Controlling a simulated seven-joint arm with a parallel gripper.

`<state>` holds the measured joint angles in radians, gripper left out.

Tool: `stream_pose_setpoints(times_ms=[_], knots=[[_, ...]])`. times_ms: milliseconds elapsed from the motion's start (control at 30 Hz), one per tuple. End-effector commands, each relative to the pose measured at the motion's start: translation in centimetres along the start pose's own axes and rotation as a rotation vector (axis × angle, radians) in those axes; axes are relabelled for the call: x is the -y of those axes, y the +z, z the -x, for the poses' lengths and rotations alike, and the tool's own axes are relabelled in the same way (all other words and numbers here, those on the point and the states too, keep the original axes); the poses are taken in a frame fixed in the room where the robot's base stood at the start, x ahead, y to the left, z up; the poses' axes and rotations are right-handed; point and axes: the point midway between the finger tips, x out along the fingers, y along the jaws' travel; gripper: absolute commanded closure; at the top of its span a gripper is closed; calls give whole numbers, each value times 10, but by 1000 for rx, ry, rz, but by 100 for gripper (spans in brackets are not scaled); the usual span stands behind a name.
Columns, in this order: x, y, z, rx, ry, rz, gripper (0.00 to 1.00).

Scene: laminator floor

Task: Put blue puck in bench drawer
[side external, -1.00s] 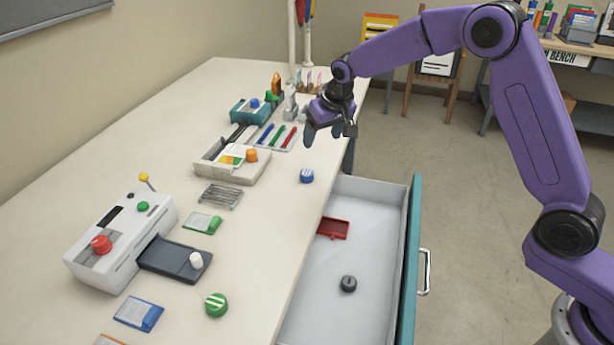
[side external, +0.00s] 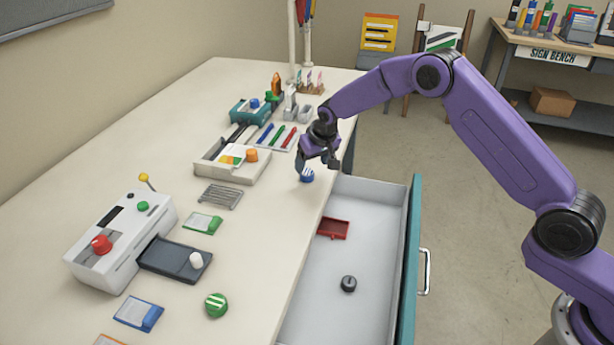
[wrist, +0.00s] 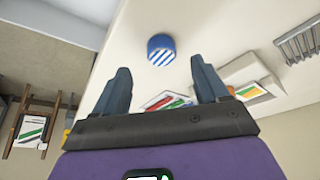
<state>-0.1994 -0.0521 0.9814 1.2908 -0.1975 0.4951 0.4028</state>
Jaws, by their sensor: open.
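The blue puck (side external: 306,175), with white stripes on top, sits on the bench top near its right edge, beside the drawer. It also shows in the wrist view (wrist: 161,50), beyond the fingertips and between their lines. My gripper (side external: 312,164) is open and just above the puck in the side view; its two fingers show apart and empty in the wrist view (wrist: 160,75). In the side view my gripper partly covers the puck. The bench drawer (side external: 320,285) is pulled open, with a teal front and a pale inside.
In the drawer lie a red tray (side external: 333,229) and a dark round piece (side external: 348,284). On the bench stand a green puck (side external: 216,305), a wire rack (side external: 220,196), a white laminator (side external: 118,245) and a marker tray (side external: 275,137). The drawer's middle floor has free room.

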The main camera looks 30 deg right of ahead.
Motion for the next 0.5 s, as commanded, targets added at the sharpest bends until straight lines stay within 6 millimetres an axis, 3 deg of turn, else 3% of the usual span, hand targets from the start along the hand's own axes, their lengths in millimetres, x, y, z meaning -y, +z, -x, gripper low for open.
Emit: stream_pose_setpoints(times_ms=[167,500], knots=[[0,0,-10,1,1,0,27],[2,-3,-48,1,1,0,27]])
